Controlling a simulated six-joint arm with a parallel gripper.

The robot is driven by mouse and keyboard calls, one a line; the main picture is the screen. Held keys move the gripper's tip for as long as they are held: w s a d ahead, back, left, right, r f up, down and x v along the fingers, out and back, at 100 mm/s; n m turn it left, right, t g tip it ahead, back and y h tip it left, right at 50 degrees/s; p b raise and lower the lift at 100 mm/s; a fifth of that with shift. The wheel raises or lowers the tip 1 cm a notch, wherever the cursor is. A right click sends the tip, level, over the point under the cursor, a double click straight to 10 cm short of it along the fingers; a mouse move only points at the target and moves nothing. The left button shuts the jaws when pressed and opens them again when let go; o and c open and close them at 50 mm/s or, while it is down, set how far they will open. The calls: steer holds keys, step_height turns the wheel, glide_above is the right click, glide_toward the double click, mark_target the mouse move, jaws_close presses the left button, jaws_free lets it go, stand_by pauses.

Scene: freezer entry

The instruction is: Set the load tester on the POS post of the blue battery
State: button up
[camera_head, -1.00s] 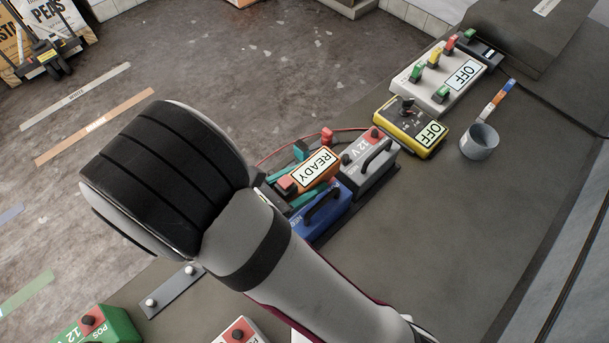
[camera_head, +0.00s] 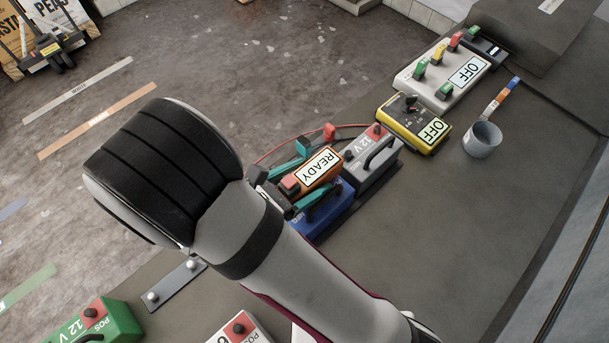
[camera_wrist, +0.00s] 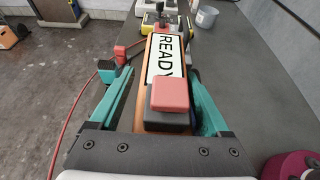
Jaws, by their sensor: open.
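The load tester, an orange unit with a READY label (camera_head: 318,166), is near the blue battery (camera_head: 333,210), partly covering it in the head view. Whether it rests on anything there is unclear. In the wrist view the tester (camera_wrist: 165,60) points away from me, with a red block on a dark base at its near end. My gripper (camera_wrist: 160,95) is open, its teal fingers on either side of the tester, with a visible gap at least on the left. The same fingers show in the head view (camera_head: 298,180). I cannot make out the blue battery's POS post.
A grey 12 V battery (camera_head: 373,152) stands right behind the blue one, with a red cable and red clamp (camera_head: 329,131) nearby. Farther along are a yellow OFF meter (camera_head: 414,122), a switch box (camera_head: 440,75) and a grey cup (camera_head: 482,140). A green battery (camera_head: 100,322) is at lower left.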

steer(key=shift+s+d, duration=0.1)
steer(key=v, duration=1.6)
